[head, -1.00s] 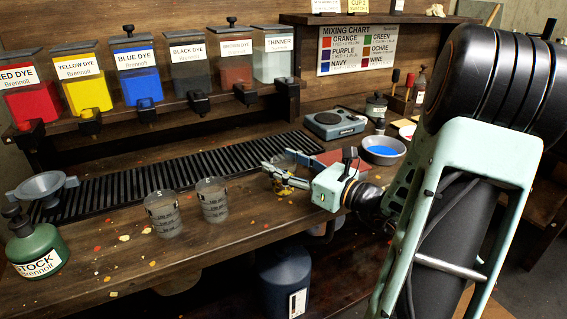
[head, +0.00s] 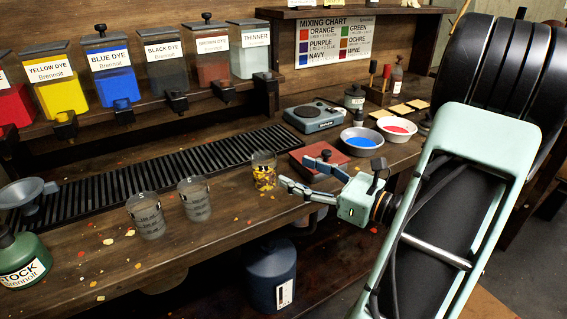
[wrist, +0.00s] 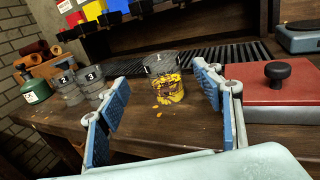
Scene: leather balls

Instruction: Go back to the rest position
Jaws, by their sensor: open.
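My gripper (head: 306,178) is open and empty, its fingers spread and pointing left above the front part of the bench. In the wrist view my gripper (wrist: 160,105) shows both blue-padded fingers apart. A clear cup with yellow contents (head: 264,172) stands upright on the bench just beyond the fingertips. In the wrist view this cup, marked 1 (wrist: 165,82), shows between the fingers in the picture, farther off, with nothing gripping it.
Two empty cups (head: 146,215) (head: 195,199) stand to the left, with the green stock bottle (head: 22,260) beyond. A red box (head: 320,158), a scale (head: 320,116) and a bowl of blue (head: 359,142) are behind my gripper. The bench's front edge (head: 215,255) is near.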

